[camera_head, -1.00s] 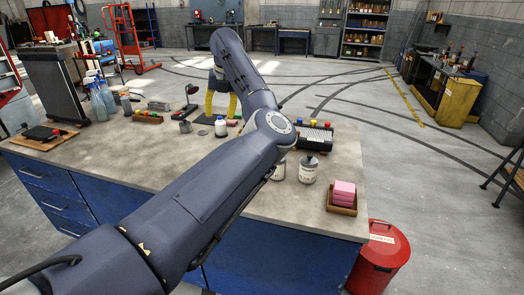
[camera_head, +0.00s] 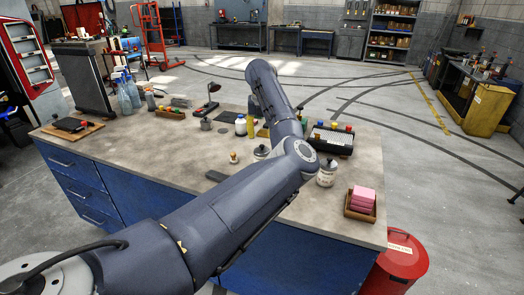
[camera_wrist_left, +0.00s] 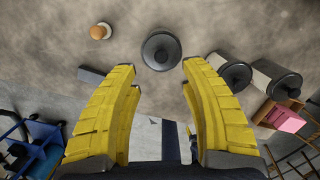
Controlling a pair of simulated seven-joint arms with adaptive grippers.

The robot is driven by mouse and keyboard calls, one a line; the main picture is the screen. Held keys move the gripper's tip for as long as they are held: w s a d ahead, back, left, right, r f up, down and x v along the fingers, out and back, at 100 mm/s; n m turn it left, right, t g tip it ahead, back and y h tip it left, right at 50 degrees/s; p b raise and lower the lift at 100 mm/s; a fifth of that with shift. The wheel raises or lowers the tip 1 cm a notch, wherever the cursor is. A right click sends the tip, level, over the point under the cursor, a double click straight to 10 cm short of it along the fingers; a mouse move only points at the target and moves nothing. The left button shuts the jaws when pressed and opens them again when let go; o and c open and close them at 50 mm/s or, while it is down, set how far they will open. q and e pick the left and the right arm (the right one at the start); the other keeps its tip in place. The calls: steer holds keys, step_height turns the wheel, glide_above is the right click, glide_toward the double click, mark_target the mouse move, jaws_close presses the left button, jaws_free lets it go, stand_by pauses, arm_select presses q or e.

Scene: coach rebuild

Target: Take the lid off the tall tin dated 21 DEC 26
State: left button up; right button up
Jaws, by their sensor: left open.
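Three lidded tins show in the left wrist view. One with a round dark lid and knob (camera_wrist_left: 161,50) sits just beyond and between the fingertips. Two more, a middle tin (camera_wrist_left: 235,72) and a right tin (camera_wrist_left: 285,82), stand to its right. In the head view, one pale tin (camera_head: 327,174) with a dark lid stands right of my arm, and another (camera_head: 261,152) shows partly at the arm's left edge. No date is readable. My left gripper (camera_wrist_left: 158,67) has yellow fingers spread wide and empty; in the head view my arm mostly hides it. My right gripper is out of view.
A tray of pink blocks (camera_head: 361,202) stands at the bench's right end. A small orange-topped piece (camera_wrist_left: 100,31) and a dark flat bar (camera_wrist_left: 92,75) lie left of the fingers.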

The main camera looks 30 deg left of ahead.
mark_target(262, 145)
arm_select(q)
steer(key=shift+w+a+f, duration=0.1)
steer(key=shift+w+f, duration=0.05)
steer(key=shift+f, duration=1)
steer(key=shift+w+a+f, duration=0.1)
steer(key=shift+w+f, duration=0.1)
steer(key=shift+f, duration=0.9)
steer(key=shift+w+f, duration=0.15)
steer(key=shift+f, duration=1)
steer(key=shift+c, duration=0.4)
jaws_close()
